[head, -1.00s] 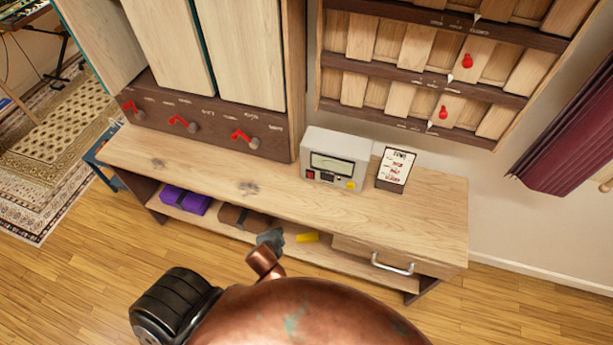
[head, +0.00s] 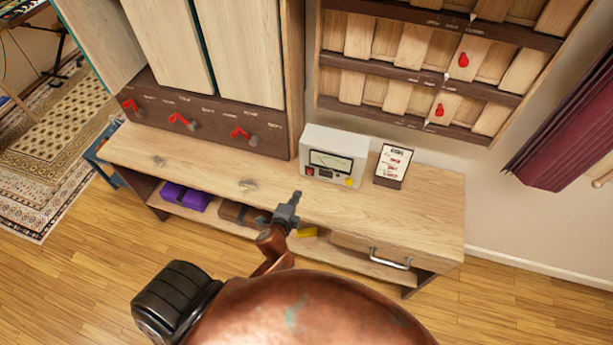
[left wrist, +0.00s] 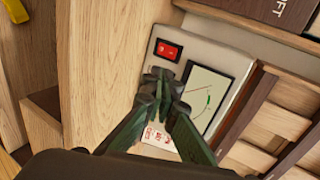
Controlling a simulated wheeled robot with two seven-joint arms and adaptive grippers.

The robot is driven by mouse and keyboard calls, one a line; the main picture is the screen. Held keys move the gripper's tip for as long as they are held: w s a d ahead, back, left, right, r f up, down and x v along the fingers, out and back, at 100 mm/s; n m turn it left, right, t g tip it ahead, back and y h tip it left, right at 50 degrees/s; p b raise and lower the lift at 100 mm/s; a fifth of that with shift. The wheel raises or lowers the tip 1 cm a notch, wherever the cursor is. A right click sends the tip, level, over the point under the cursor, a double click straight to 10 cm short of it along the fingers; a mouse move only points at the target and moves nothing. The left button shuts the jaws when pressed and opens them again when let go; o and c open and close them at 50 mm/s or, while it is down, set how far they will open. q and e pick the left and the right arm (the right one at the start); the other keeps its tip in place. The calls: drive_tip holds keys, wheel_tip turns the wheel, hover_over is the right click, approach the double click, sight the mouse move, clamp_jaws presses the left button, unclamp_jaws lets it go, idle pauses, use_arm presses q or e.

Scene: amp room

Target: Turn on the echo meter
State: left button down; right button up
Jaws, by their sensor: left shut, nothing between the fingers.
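In the left wrist view the shut fingertips (left wrist: 162,82) appear just below the red rocker switch (left wrist: 167,50) and beside the dark-framed dial window (left wrist: 209,98). The fingers hide part of the meter's front. I cannot tell the exact gap. My right gripper is not in view.
A small printed card (head: 394,165) stands right of the meter on the bench (head: 420,210). A drawer with a metal handle (head: 390,258) is below. A tall cabinet with red levers (head: 245,136) rises behind left; a slatted wall panel (head: 420,75) hangs behind right.

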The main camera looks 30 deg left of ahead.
use_arm(q)
approach(309, 171)
drive_tip(key=f, duration=0.1)
drive_tip(key=w+f, duration=0.1)
drive_tip(key=f, duration=0.1)
drive_tip(key=shift+w+a+f+b, duration=0.15)
drive_tip(key=shift+w+a+b, duration=0.05)
drive_tip(key=shift+w+b, duration=0.1)
drive_tip(key=shift+w+a, duration=0.25)
drive_tip(key=shift+w, duration=0.75)
drive_tip(key=shift+w+a, duration=0.25)
drive_tip(key=shift+w, duration=0.75)
